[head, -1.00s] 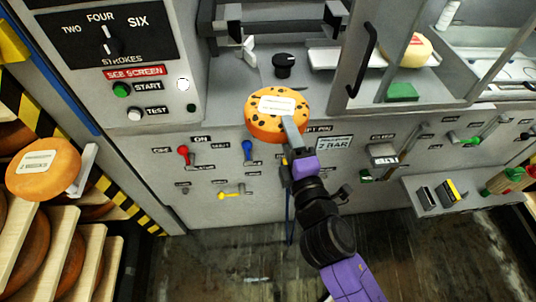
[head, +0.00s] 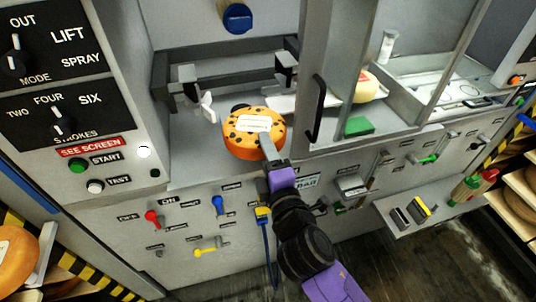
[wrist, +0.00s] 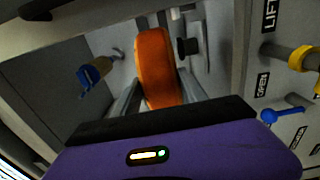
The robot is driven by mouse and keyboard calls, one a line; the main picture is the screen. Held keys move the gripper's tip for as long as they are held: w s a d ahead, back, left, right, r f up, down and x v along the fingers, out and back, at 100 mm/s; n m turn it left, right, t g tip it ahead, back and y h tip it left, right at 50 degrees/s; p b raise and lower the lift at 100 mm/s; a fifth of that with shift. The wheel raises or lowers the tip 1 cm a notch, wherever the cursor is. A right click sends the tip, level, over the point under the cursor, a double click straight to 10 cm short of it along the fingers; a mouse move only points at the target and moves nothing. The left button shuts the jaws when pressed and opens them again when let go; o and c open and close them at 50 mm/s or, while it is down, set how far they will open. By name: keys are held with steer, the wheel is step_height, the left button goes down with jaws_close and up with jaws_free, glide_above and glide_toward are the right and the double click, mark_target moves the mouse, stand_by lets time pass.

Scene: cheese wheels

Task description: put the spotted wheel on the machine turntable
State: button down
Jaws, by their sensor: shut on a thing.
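The spotted wheel (head: 241,143) is orange with dark spots and a white label on its upper face. My gripper (head: 268,150) is shut on its near edge and holds it at the front of the machine's open bay. In the wrist view the orange wheel (wrist: 156,65) stands between the two fingers. The machine bay floor (head: 192,150) is grey. A small black part (head: 240,107) shows just behind the wheel, mostly hidden by it. I cannot make out the turntable clearly. Whether the wheel touches the bay floor cannot be told.
Clamp jaws on a dark rail (head: 285,68) stand behind the wheel. A door frame with a black handle (head: 318,108) is close on the right. A pale wheel (head: 364,87) lies beyond it. Levers and a control panel (head: 65,120) flank the bay.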

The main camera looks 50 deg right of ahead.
steer(key=p, duration=0.2)
glide_toward(249, 109)
steer(key=shift+w+d+f, duration=0.5)
steer(key=shift+w+d, duration=0.3)
steer(key=shift+w, duration=0.1)
steer(key=shift+w+d+f, duration=0.55)
steer(key=shift+w+d, duration=0.2)
steer(key=shift+w, duration=0.1)
steer(key=shift+x, duration=4.1)
steer(key=shift+w+d+f, duration=0.15)
steer(key=shift+f, duration=0.05)
steer(key=shift+f+b, duration=0.85)
steer(key=shift+f, duration=0.2)
steer(key=shift+f, duration=0.3)
steer(key=c, duration=0.6)
jaws_free()
steer(key=shift+o, duration=0.2)
steer(key=shift+f, duration=0.35)
steer(key=b+v, duration=0.2)
steer(key=v, duration=0.5)
steer(key=shift+r, duration=0.1)
steer(key=shift+s+a+r, duration=0.15)
steer(key=shift+s+a, duration=0.15)
steer(key=shift+s, duration=0.1)
